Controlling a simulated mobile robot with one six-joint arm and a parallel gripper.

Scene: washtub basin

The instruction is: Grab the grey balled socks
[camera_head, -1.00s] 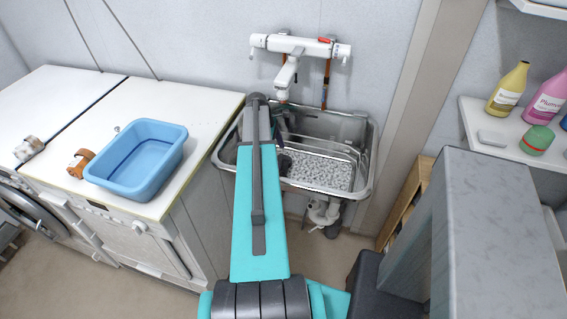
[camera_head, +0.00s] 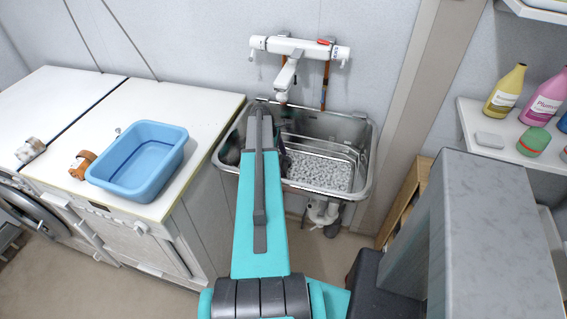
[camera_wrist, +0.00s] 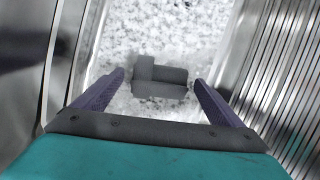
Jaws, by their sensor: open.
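The grey balled socks (camera_wrist: 162,80) lie on a white and grey speckled surface in the basin, in the upper middle of the wrist view. They look like a dark grey bundle with a raised lump at one side. My gripper (camera_wrist: 160,85) is open, and its two purple fingers appear on either side of the socks in the picture. I cannot tell how far above the socks the fingertips are. In the head view my arm hides the socks and the gripper.
The metal washtub (camera_head: 368,165) has shiny walls; ribbed metal stands close at the right in the wrist view (camera_wrist: 285,85). A white tap (camera_head: 290,75) hangs above the tub. A blue basin (camera_head: 140,165) sits on the left counter. Bottles stand on the right shelf (camera_head: 500,140).

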